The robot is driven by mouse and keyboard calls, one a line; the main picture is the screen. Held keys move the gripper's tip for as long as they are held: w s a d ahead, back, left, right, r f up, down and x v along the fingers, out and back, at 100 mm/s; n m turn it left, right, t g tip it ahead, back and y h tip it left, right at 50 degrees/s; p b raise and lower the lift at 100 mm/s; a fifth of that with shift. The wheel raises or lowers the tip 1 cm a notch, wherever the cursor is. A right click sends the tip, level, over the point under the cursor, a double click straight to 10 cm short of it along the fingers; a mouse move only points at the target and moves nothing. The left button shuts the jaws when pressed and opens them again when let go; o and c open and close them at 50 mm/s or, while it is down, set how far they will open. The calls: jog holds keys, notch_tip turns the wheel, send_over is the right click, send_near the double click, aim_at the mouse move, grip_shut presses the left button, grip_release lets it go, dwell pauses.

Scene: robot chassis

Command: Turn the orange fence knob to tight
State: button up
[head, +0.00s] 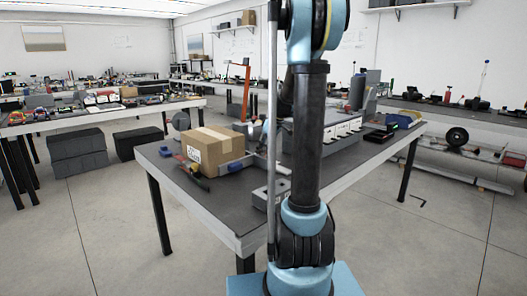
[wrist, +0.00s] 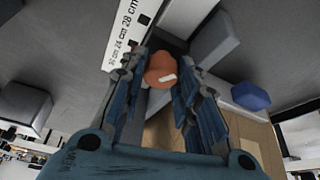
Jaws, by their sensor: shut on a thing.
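The orange fence knob (wrist: 158,72) is in the upper middle of the wrist view, with a white mark on its face. It sits next to a white scale strip (wrist: 125,35) with centimetre numbers. My gripper (wrist: 162,78) has its two blue fingers on either side of the knob and is shut on it. The finger tips partly hide the knob's sides. In the head view my arm stands in front of the workbench (head: 245,215), and I cannot make out the knob or the gripper there.
A cardboard box (head: 208,149) stands on the left of the bench. A small blue block (wrist: 250,96) and a grey block (wrist: 214,40) lie near the gripper in the wrist view. Dark crates (head: 78,155) stand on the floor at left. Open floor surrounds the bench.

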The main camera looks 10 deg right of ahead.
jog(key=shift+w, duration=0.1)
jog(key=o, duration=0.8)
jog(key=shift+c, duration=0.2)
